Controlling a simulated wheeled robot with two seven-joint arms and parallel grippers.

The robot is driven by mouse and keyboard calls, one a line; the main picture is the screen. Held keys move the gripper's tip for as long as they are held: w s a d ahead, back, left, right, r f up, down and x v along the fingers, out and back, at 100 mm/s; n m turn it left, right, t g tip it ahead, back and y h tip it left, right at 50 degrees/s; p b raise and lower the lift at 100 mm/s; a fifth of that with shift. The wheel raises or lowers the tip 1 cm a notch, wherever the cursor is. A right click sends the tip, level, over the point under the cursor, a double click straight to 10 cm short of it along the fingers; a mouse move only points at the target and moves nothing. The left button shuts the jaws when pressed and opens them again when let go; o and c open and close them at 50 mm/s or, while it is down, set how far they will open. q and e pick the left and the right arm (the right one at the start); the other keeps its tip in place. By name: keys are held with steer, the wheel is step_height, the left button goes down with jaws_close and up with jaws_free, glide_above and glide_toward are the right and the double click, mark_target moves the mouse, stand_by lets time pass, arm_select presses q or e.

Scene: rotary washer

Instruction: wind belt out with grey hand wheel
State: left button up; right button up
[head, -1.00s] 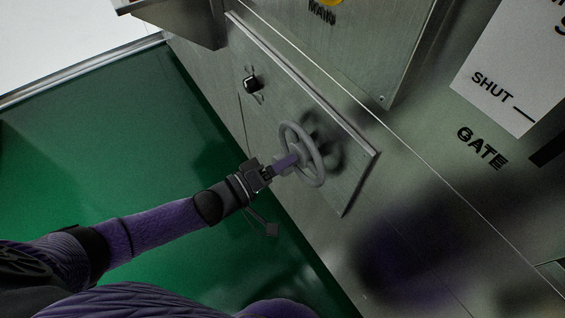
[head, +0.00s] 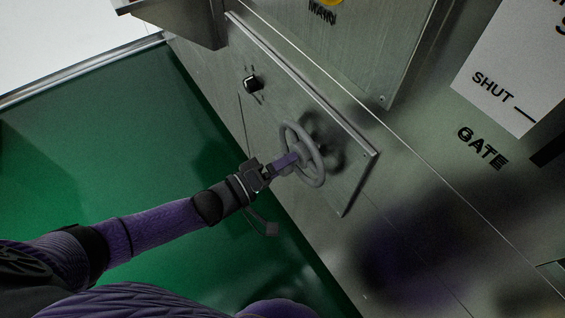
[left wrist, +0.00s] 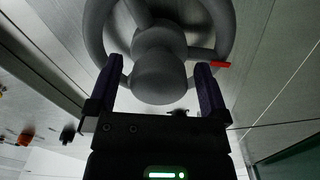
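The grey hand wheel (head: 317,178) is mounted on a metal panel in the middle of the head view. It fills the top of the left wrist view, with its round hub (left wrist: 160,75) towards me and a small red mark (left wrist: 221,64) at the rim's right. My left gripper (head: 293,158) is at the wheel's hub. In the left wrist view its two purple fingers (left wrist: 158,66) stand apart on either side of the hub, with a visible gap on each side. The belt is not recognisable in these frames. My right gripper is not in view.
The wheel's plate (head: 352,190) also carries a small black knob (head: 252,83) above left. A box-like housing (head: 385,60) juts out above right. A GATE label (head: 482,148) and white SHUT sign (head: 515,75) are at right. Green floor (head: 90,150) lies open at left.

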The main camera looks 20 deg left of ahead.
arm_select(q)
steer(key=p+v, duration=0.2)
steer(key=v, duration=0.8)
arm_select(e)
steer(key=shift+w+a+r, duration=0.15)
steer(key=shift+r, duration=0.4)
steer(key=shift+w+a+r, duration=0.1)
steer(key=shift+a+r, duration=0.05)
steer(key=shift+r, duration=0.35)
arm_select(q)
steer(key=shift+f, duration=0.1)
